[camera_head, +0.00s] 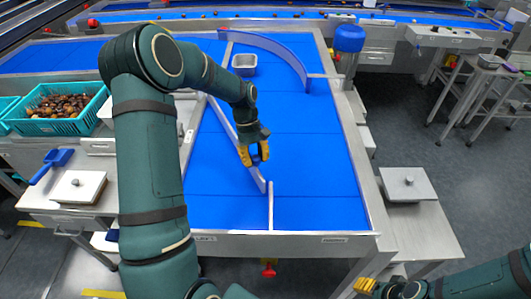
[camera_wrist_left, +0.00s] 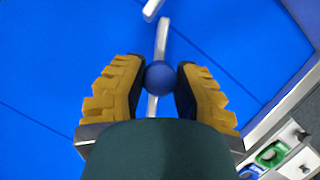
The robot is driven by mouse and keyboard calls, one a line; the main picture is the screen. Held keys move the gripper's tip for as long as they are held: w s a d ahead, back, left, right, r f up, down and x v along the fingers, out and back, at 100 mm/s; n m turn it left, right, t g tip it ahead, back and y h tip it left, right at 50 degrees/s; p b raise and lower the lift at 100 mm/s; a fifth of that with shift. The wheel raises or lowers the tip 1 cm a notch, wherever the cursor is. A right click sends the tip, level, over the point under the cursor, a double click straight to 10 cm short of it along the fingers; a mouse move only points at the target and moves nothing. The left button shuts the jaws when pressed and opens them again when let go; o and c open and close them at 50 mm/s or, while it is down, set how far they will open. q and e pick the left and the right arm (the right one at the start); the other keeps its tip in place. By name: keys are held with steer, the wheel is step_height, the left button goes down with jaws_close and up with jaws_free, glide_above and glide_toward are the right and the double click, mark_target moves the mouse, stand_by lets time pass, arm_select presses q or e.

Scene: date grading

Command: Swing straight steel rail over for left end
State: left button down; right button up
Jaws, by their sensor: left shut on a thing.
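The straight steel rail (camera_head: 257,178) stands on the blue belt table (camera_head: 315,150), running diagonally from upper left to a lower end close to the short fixed divider (camera_head: 270,207). My left gripper (camera_head: 257,155) is over the rail's lower half. In the left wrist view, its yellow fingers (camera_wrist_left: 160,80) are shut on a round blue knob (camera_wrist_left: 160,77), with the pale rail (camera_wrist_left: 162,40) showing beneath it. The fingers partly hide the knob in the head view. My right gripper (camera_head: 368,286) is low at the right, off the table; its opening is unclear.
A curved rail (camera_head: 285,50) and a small grey tray (camera_head: 244,62) are at the table's far side. A teal crate of dates (camera_head: 60,127) and a blue scoop (camera_head: 52,165) are at left. The belt right of the straight rail is clear.

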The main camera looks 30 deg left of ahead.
arm_select(q)
steer(key=s+a+m+g+y+p, duration=0.1)
steer(key=s+a+m, duration=0.4)
steer(key=s+a, duration=1.2)
steer(key=shift+s+m+g+y+p, duration=0.2)
steer(key=shift+m+g+y+p, duration=0.1)
steer(key=shift+g+p, duration=0.15)
steer(key=shift+s+a, duration=0.1)
steer(key=shift+a, duration=0.05)
steer(key=c, duration=0.7)
jaws_free()
steer(key=shift+c, duration=0.2)
steer(key=shift+o, duration=0.5)
steer(key=shift+s+a, duration=0.1)
steer(key=shift+a, duration=0.1)
steer(key=v, duration=1.2)
